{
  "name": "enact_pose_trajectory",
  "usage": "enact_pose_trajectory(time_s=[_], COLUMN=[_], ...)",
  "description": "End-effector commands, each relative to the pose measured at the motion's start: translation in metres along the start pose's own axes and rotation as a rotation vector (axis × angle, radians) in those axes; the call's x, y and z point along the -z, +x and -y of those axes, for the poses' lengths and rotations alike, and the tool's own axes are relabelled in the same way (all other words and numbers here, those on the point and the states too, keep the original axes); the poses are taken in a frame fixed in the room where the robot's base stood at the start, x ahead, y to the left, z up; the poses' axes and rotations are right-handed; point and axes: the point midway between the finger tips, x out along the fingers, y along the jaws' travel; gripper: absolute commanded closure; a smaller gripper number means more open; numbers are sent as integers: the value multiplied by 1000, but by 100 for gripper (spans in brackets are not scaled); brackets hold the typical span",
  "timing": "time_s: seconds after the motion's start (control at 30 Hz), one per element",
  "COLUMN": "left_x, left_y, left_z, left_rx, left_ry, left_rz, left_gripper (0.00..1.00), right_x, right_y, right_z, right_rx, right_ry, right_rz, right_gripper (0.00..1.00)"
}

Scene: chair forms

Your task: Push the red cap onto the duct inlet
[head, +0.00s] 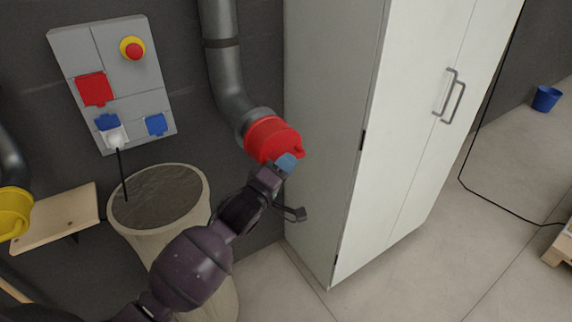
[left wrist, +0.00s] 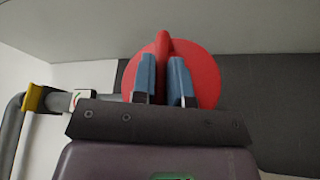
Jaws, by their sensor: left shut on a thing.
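The red cap (head: 270,138) is at the lower end of the grey duct (head: 232,85), covering the end that faces me. From this angle I cannot tell how far it is pushed on. My left gripper (head: 286,163) is at the cap's front, its blue fingers by the cap's grip. In the left wrist view the red cap (left wrist: 203,76) shows as a disc with an upright rib. The blue fingers of my left gripper (left wrist: 162,80) stand on either side of this rib and are shut on it. The duct inlet is hidden behind the cap. My right gripper is not in view.
A tall white cabinet (head: 330,120) stands close to the right of the duct. A bin (head: 160,225) stands below left, under a wall socket panel (head: 113,80). A wooden shelf (head: 60,217) and a yellow part (head: 12,213) are at the far left.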

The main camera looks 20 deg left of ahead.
Motion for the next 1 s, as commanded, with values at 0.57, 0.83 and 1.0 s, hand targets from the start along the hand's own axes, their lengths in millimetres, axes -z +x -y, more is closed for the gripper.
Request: enact_pose_trajectory(time_s=[0.57,0.83,1.0], left_x=[8,11,11], left_y=[4,5,5], left_z=[2,4,4], left_rx=[-4,-4,-4], left_ry=[6,6,6], left_rz=[0,-1,-1], left_gripper=[100,100,100], right_x=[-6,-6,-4], right_y=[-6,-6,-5], right_z=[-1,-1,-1], right_rx=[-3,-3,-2], right_ry=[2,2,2], right_rz=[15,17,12], right_gripper=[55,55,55])
